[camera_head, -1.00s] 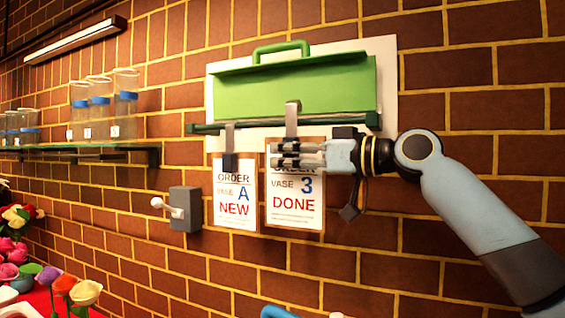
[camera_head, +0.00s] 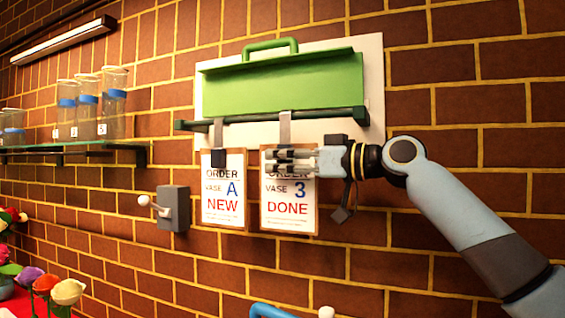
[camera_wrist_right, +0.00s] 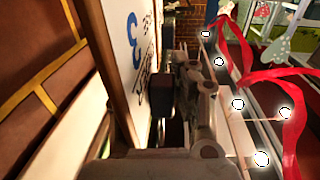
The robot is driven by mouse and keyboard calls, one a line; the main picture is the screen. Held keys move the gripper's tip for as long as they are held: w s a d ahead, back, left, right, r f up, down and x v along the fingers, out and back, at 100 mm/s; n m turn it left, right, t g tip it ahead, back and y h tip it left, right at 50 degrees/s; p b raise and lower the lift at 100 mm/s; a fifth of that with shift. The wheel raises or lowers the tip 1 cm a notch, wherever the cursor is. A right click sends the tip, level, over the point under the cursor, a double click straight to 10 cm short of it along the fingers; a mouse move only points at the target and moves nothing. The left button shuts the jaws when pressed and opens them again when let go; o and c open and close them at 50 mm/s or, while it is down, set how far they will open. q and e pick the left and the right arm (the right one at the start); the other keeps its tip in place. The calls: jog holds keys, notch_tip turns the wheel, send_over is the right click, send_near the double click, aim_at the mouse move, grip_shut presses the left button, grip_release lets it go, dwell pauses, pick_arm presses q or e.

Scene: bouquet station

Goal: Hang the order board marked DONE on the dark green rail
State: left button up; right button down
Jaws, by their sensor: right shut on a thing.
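The order board marked DONE (camera_head: 288,208), with VASE 3 on it, hangs down at the dark green rail (camera_head: 350,116). Its grey metal hook (camera_head: 285,128) reaches up to the rail; whether it bears on the rail I cannot tell. My right gripper (camera_head: 284,160) is shut on the upper part of this board and covers part of the word ORDER. The board also shows close up and sideways in the right wrist view (camera_wrist_right: 122,50). The board marked NEW (camera_head: 222,205), VASE A, hangs beside it on the left by its own hook. My left gripper is not in view.
A green panel with a handle (camera_head: 280,85) is above the rail. A grey switch box (camera_head: 173,208) with a white knob is on the brick wall at left. A glass shelf (camera_head: 75,149) holds several glass vases. Flowers (camera_head: 55,288) are at lower left.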

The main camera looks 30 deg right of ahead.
jog(key=c, duration=1)
grip_release()
jog(key=shift+v, duration=3.75)
